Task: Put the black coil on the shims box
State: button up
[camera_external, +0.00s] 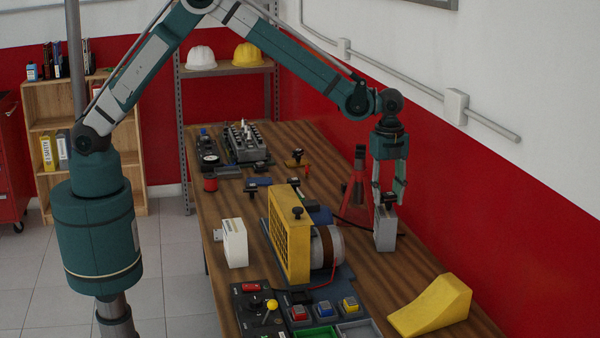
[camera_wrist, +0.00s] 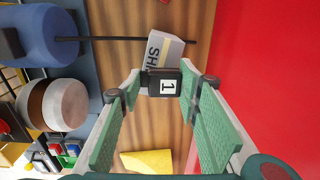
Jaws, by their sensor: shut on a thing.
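My gripper (camera_external: 388,194) points down at the right side of the table. It is shut on the black coil (camera_wrist: 167,84), a small black block with a white "1" label, seen between the fingertips in the wrist view. The shims box (camera_external: 385,234) is a grey upright box directly under the gripper. In the wrist view the shims box (camera_wrist: 157,50) shows part of its lettering, just beyond the coil. The coil is at or just above the box top; I cannot tell whether they touch.
A red stand (camera_external: 357,190) is close behind the box. A motor with a yellow grille (camera_external: 288,240) stands to the left. A yellow wedge (camera_external: 432,307) lies at the front right. The red wall (camera_external: 480,210) runs along the right table edge. Some wood around the box is clear.

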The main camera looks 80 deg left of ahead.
aim_at(386, 194)
jog(key=shift+f, duration=0.2)
jog(key=o, duration=1)
jog(key=shift+c, duration=0.2)
jog(key=shift+r, duration=0.15)
notch_tip(386, 194, up, 12)
jog(key=shift+s, duration=0.15)
jog(key=shift+r, duration=0.1)
dwell(0.4)
